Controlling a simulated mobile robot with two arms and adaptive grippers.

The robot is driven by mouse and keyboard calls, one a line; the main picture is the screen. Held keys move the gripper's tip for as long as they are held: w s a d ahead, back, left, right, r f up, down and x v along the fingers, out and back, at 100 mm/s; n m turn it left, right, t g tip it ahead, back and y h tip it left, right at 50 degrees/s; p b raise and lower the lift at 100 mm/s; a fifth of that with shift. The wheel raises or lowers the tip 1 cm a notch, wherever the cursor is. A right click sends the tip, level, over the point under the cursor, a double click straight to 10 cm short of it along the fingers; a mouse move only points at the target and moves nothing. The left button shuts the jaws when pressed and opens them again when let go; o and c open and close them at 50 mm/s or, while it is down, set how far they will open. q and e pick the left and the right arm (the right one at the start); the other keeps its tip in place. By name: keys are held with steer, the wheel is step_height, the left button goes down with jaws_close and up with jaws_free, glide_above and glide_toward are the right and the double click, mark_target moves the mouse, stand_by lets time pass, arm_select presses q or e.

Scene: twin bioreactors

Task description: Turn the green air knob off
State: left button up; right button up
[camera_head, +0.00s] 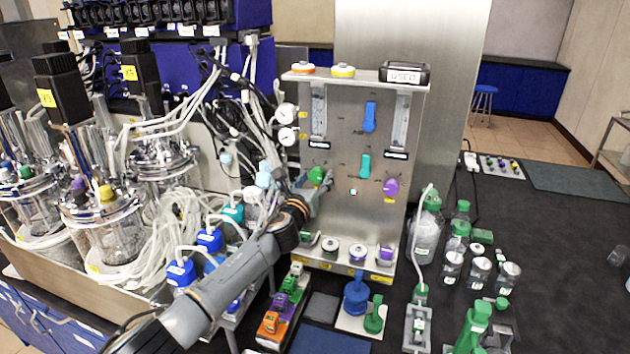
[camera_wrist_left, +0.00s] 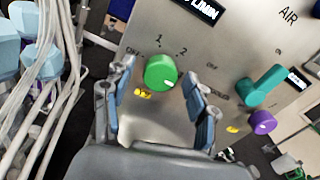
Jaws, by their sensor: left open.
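The green air knob (camera_head: 317,175) sits on the left side of the upright metal panel (camera_head: 340,215). In the left wrist view the green knob (camera_wrist_left: 160,72) is round, with a white pointer mark at its lower right. Labels "1" and "2" are printed above it. My left gripper (camera_head: 312,190) reaches the panel front at the knob. In the wrist view its two blue-padded fingers (camera_wrist_left: 160,95) stand open on either side of the knob, with a visible gap on each side. Whether the fingertips reach past the knob's face is unclear. My right gripper is out of view.
A teal handle (camera_head: 365,165) and purple knob (camera_head: 391,187) sit right of the green knob. A blue handle (camera_head: 370,116) is higher up. White tubing (camera_head: 180,215) crowds the left. Green-capped bottles (camera_head: 458,235) stand on the dark bench at right.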

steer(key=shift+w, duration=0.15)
arm_select(q)
steer(key=shift+c, duration=1)
steer(key=c, duration=1)
steer(key=shift+o, duration=0.2)
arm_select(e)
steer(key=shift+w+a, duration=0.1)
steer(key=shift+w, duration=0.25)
